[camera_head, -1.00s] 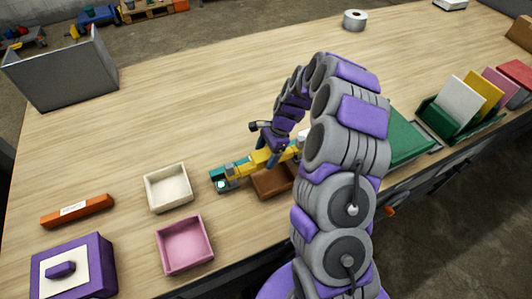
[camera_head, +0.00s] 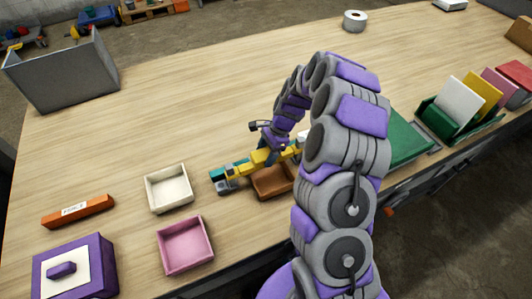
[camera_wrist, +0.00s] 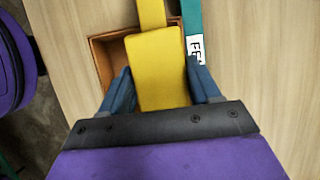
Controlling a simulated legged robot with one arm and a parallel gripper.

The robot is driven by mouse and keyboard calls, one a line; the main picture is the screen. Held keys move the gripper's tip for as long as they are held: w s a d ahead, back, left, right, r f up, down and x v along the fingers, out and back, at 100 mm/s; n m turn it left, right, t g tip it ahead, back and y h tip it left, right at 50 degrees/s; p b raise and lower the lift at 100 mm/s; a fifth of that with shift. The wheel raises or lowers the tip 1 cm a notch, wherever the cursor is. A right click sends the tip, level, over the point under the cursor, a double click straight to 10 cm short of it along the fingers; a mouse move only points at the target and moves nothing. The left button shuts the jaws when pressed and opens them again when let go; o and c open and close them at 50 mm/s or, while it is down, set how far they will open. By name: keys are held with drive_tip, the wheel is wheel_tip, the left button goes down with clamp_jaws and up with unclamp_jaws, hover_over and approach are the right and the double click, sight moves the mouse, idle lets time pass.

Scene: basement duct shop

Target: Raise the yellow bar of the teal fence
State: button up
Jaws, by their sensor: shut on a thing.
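The yellow bar (camera_head: 238,170) lies lengthwise along the teal fence (camera_head: 216,173) near the table's front edge. My gripper (camera_head: 268,151) is over the bar, and my arm hides the fence's right end. In the wrist view my gripper (camera_wrist: 162,88) has its two blue fingers on either side of the wide part of the yellow bar (camera_wrist: 157,65). The teal fence (camera_wrist: 191,25) shows there as a strip with a white label, right of the bar. The bar covers part of a brown tray (camera_wrist: 105,50). I cannot tell the bar's height above the fence.
The brown tray (camera_head: 272,184) sits just in front of the fence. A cream tray (camera_head: 168,188), pink tray (camera_head: 185,245), orange block (camera_head: 78,211) and purple box (camera_head: 74,268) stand left. A green rack (camera_head: 440,122) is right.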

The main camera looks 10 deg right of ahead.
sight(262, 154)
wheel_tip(262, 154, up, 4)
drive_tip(key=shift+w+f+p, duration=0.1)
drive_tip(key=shift+f+p, duration=0.15)
drive_tip(key=shift+p, duration=0.8)
drive_tip(key=shift+w, duration=0.1)
drive_tip(key=o, duration=1.2)
drive_tip(key=shift+o, duration=1.1)
drive_tip(key=shift+f, duration=0.1)
drive_tip(key=p+v, duration=0.2)
drive_tip(key=v, duration=1.5)
